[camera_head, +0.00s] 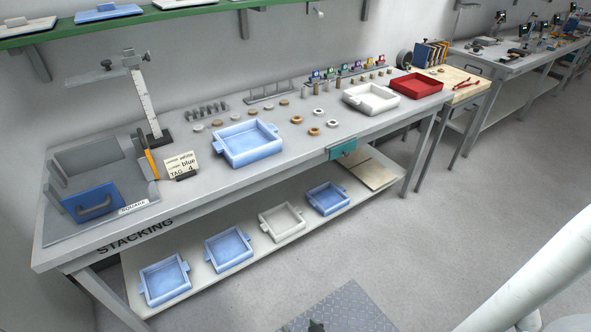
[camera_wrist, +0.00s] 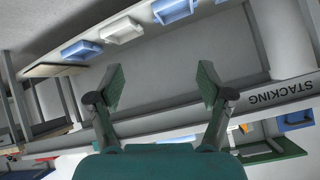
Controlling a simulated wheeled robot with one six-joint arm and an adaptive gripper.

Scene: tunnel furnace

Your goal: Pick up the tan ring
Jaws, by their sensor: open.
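I cannot tell which one is meant. My gripper (camera_wrist: 160,85) is open and empty in the wrist view, its two green-padded fingers wide apart. Below the fingers in the picture is the bench's front edge. No ring can be made out in the wrist view. The gripper is not clearly visible in the head view.
A blue tray (camera_head: 246,155) stands left of the rings; a white tray (camera_head: 348,97) and red tray (camera_head: 418,97) stand right. Pale rings (camera_head: 318,111) and pegs stand behind. Trays fill much of the lower shelf (camera_head: 300,221).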

